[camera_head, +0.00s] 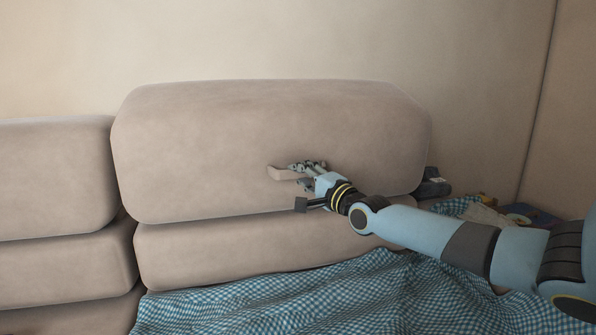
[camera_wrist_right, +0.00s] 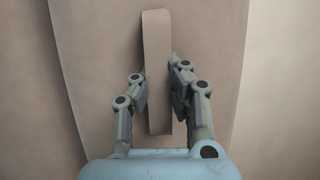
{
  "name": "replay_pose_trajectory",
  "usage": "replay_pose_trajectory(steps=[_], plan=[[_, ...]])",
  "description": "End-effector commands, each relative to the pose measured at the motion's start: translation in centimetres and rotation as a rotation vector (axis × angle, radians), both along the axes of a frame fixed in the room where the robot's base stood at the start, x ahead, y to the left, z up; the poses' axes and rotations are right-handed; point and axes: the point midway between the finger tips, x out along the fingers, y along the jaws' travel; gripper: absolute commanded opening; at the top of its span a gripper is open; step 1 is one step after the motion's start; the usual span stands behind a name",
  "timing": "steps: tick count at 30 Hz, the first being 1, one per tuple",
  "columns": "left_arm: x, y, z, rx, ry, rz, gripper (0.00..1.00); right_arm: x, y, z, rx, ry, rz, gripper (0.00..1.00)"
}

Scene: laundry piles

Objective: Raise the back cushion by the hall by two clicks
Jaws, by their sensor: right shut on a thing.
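The back cushion (camera_head: 240,140) is a big beige block on the right of the sofa, and its top stands higher than the cushion (camera_head: 50,170) to its left. A beige strap-like tab (camera_head: 283,173) sticks out of its front face. My right gripper (camera_head: 308,168) is at that front face, shut on the tab. In the right wrist view the tab (camera_wrist_right: 157,60) runs upright between the two fingers of the gripper (camera_wrist_right: 160,90), with the cushion (camera_wrist_right: 100,50) behind it. My left gripper is not in view.
A blue checked cloth (camera_head: 300,305) lies over the seat below the cushion. Dark and coloured items (camera_head: 432,186) lie at the cushion's right end, by the wall (camera_head: 490,110). The space above the cushion is clear.

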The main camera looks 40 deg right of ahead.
Motion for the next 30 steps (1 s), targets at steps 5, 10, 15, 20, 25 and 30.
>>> replay_pose_trajectory(steps=[5,10,15,20,25,30], plan=[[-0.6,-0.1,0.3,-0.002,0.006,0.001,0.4,-0.7,0.3,-0.9,0.002,0.019,-0.002,0.0],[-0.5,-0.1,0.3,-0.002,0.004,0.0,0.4,-0.7,0.3,-1.0,0.002,0.02,-0.002,0.0],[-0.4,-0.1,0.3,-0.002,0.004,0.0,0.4,-0.7,0.3,-0.9,0.003,0.019,-0.002,0.26],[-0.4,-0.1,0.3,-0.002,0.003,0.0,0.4,-0.6,0.3,-0.7,0.003,0.016,-0.002,0.36],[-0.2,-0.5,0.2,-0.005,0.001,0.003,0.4,-0.6,0.3,-0.6,0.004,0.014,0.0,0.36],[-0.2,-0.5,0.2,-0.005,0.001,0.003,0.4,-1.7,0.3,-0.8,0.003,0.015,0.0,0.36]])
